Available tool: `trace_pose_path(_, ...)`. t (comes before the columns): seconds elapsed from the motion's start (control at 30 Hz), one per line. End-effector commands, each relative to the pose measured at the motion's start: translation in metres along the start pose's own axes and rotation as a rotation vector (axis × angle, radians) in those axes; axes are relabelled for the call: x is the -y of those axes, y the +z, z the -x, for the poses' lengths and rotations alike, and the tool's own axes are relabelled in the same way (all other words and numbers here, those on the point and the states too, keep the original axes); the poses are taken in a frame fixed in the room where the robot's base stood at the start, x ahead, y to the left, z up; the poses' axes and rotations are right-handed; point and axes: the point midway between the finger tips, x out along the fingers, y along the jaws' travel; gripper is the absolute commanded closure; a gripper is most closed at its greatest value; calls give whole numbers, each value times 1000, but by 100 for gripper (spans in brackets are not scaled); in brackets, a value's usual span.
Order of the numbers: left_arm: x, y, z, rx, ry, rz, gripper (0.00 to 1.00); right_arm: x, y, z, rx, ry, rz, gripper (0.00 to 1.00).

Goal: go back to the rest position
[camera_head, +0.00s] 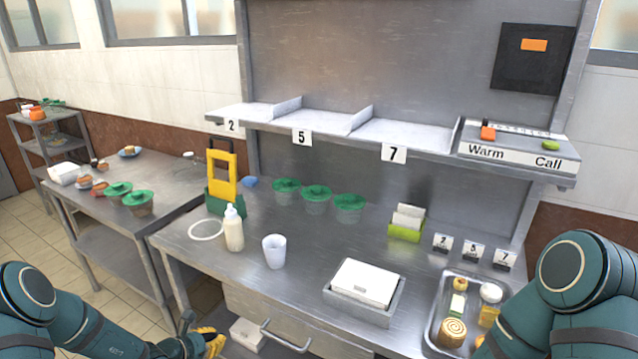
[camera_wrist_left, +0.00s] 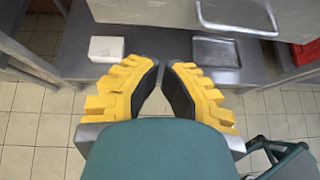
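My left gripper (camera_head: 211,341) is low at the bottom edge of the head view, in front of the counter and beside the drawer handle. My right gripper does not show.
The steel counter (camera_head: 310,240) holds green-lidded tubs (camera_head: 316,198), a squeeze bottle (camera_head: 234,228), a white cup (camera_head: 274,251), a white box in a tray (camera_head: 365,286) and a food tray (camera_head: 441,314) close to my right arm. A drawer handle (camera_head: 285,338) juts out near my left gripper.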

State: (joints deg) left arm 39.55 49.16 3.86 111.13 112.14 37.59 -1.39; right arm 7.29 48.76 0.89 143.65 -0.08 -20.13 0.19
Motion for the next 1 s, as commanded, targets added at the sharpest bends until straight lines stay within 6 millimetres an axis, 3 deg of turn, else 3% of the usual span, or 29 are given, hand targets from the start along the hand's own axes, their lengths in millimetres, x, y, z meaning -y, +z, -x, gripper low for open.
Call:
trace_pose_path(0.2,117,-25,-2,-182,-365,-339,100,0,0,0,0,0,0,53)
trace_pose_path(0.3,163,-44,10,-264,-534,-559,100,0,0,0,0,0,0,53)
trace_pose_path(0.4,197,-62,25,-322,-679,-797,100,0,0,0,0,0,0,53)
trace_pose_path(0.67,248,-86,55,-334,-930,-1479,100,0,0,0,0,0,0,53)
trace_pose_path(0.8,266,-83,60,-242,-975,-1834,100,0,0,0,0,0,0,53)
trace_pose_path(1.0,291,-70,62,-78,-963,-2157,100,0,0,0,0,0,0,53)
